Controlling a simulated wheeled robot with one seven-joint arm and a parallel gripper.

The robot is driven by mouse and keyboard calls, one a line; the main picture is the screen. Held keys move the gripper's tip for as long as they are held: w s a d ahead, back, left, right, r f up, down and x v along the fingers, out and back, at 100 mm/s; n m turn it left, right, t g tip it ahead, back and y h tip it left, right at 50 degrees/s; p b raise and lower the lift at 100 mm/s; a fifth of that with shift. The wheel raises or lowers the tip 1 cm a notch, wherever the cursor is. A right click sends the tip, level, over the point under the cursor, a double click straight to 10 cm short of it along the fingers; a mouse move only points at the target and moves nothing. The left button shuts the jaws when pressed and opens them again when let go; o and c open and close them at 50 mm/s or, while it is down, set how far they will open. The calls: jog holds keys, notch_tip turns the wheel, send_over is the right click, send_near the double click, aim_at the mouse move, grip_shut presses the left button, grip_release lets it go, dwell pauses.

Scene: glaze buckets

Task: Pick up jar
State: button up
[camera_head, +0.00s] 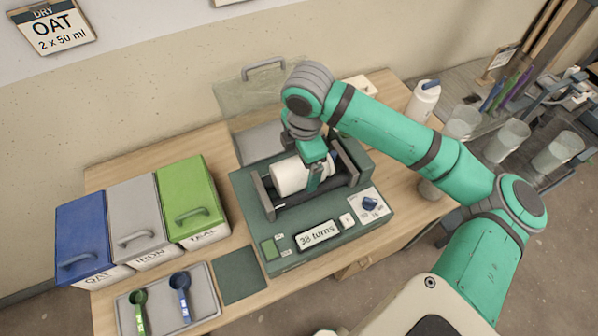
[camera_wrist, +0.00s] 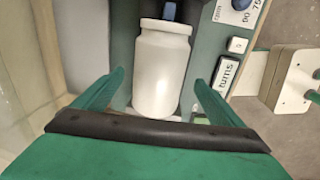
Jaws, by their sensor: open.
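The white jar (camera_head: 289,176) lies on its side on the rollers of the green machine (camera_head: 240,196), in the middle of the table. My gripper (camera_head: 318,172) is above the machine at the jar. In the wrist view its two green fingers (camera_wrist: 158,88) are spread, one on each side of the jar, with gaps between them and its wall. I cannot tell how low the fingertips reach beside it.
The machine has a "38 turns" display (camera_head: 318,235) and a blue knob (camera_head: 370,203). Blue (camera_head: 82,235), grey (camera_head: 140,221) and green (camera_head: 190,200) lidded bins stand left. A tray (camera_head: 207,300) with two scoops is in front. A white bottle (camera_head: 423,100) stands at the back right.

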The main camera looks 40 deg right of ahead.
jog(key=f, duration=0.4)
jog(key=shift+w, duration=0.3)
jog(key=shift+c, duration=0.2)
jog(key=c, duration=1.4)
jog(key=shift+r, duration=0.1)
